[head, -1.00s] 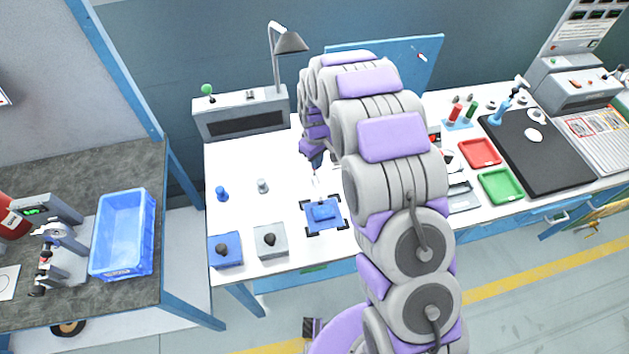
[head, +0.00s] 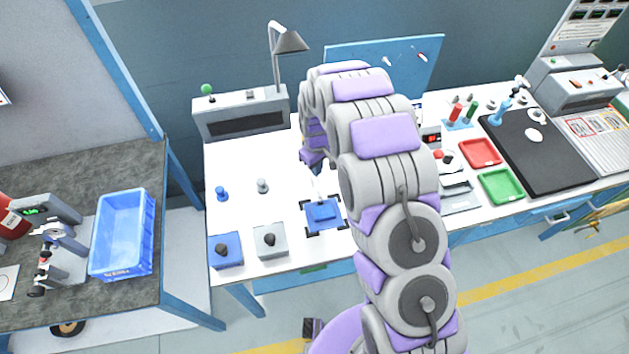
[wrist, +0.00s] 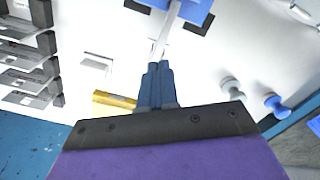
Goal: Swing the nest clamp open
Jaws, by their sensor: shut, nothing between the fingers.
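The nest (head: 323,213) is a blue block inside dark corner marks on the white bench, left of my arm in the head view. A pale, slim clamp lever (head: 317,187) rises from it, tilted. In the wrist view the blue nest (wrist: 196,10) is at the top edge, mostly cut off, and the pale lever (wrist: 164,38) runs from it down to my fingertips. My gripper (wrist: 155,68) has its two dark blue fingers together with nothing between them, at or close to the lever's end; I cannot tell whether they touch. In the head view my arm hides most of the gripper.
A blue peg (head: 222,193) and a grey peg (head: 263,186) stand left of the nest. A lamp (head: 290,43) and a grey box (head: 240,117) stand behind. Red and green trays (head: 501,186) lie right.

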